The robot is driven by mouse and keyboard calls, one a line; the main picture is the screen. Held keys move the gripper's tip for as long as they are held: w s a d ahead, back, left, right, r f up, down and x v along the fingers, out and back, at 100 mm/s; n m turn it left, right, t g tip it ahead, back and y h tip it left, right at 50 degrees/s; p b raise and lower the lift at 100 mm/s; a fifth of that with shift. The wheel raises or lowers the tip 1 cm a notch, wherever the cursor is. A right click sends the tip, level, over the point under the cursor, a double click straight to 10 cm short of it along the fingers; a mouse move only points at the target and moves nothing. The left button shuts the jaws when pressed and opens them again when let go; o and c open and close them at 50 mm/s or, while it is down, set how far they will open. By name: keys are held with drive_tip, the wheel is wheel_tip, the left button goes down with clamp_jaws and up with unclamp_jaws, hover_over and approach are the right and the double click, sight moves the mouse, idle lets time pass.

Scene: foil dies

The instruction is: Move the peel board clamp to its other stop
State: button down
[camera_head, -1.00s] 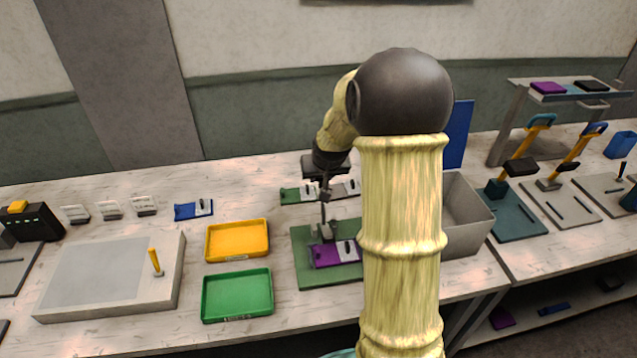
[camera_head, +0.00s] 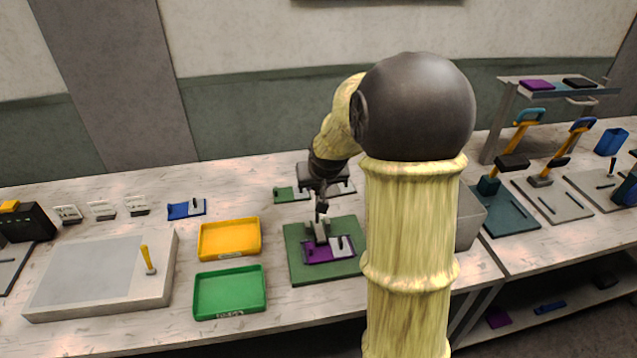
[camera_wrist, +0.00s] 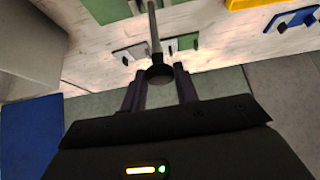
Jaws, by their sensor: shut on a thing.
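The peel board (camera_head: 295,262) is a green plate on the bench, with a purple block (camera_head: 318,254) and a pale grey piece on it. I take its clamp (camera_head: 320,232) to be the grey bracket with the dark upright lever. My gripper (camera_head: 322,200) is above the board at the lever's top. In the wrist view the lever's rod ends in a dark round knob (camera_wrist: 160,76). My gripper's fingers (camera_wrist: 160,88) are shut on this knob. My arm hides the board's right edge in the head view.
A yellow tray (camera_head: 203,254) and a green tray (camera_head: 199,308) stand left of the board. A slab with a yellow lever (camera_head: 149,260) lies farther left. Small coloured pieces (camera_head: 290,195) lie behind the board. A grey bin (camera_head: 468,222) stands at right, partly hidden.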

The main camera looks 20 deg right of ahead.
drive_tip(key=shift+s+a+f, duration=0.1)
drive_tip(key=shift+s+f, duration=0.3)
drive_tip(key=shift+f, duration=0.1)
drive_tip(key=c, duration=1.3)
unclamp_jaws()
drive_tip(key=shift+o, duration=1.1)
drive_tip(key=shift+s+r, duration=0.1)
drive_tip(key=shift+r, duration=0.05)
drive_tip(key=shift+r, duration=0.1)
drive_tip(key=v, duration=1.7)
drive_tip(key=shift+r, duration=0.2)
